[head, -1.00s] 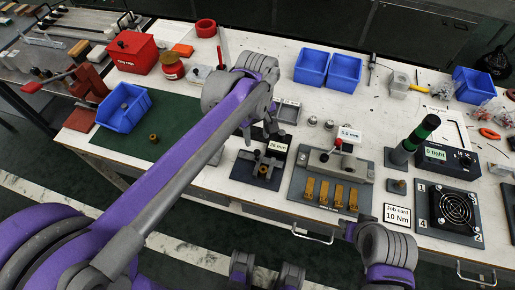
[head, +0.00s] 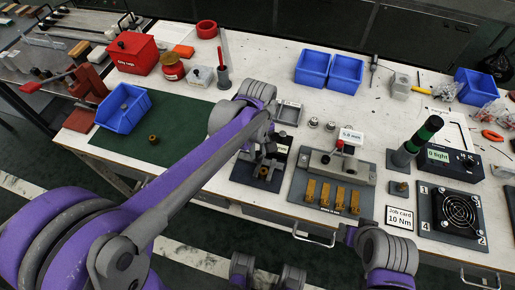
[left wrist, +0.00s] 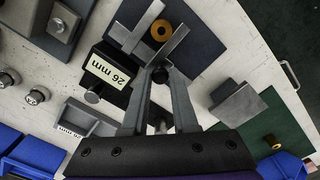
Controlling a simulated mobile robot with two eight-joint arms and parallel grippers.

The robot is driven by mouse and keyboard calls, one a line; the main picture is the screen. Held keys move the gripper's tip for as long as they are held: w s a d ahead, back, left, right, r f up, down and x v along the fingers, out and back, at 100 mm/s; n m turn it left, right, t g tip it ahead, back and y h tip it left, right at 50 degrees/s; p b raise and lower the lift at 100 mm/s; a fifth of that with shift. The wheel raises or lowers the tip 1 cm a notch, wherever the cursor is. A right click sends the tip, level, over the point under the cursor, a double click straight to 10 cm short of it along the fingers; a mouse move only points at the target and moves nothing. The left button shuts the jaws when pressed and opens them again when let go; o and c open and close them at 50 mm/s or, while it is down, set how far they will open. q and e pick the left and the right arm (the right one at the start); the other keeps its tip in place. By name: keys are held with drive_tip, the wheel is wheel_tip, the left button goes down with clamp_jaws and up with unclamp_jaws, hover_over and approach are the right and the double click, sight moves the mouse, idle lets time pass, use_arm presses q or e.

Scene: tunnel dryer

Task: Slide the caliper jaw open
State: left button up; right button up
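The caliper (left wrist: 95,72) is a dark block with a "26 mm" label and two grey jaws, on a dark base plate. In the head view the caliper's label (head: 281,150) is partly hidden by my left gripper. A brass ring (left wrist: 161,30) lies between the jaw ends. My left gripper (left wrist: 160,76) has its fingertips on either side of a dark round knob at the caliper; whether they press on it I cannot tell. In the head view the left gripper (head: 261,154) is low over the caliper.
Right of the caliper is a fixture plate (head: 301,200) with several brass pieces. A grey block (left wrist: 238,103) stands near the gripper in the left wrist view. Blue bins (head: 344,72) stand at the back. The green mat (head: 183,142) is mostly clear.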

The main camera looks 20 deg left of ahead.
use_arm(q)
clamp_jaws()
idle(1.0)
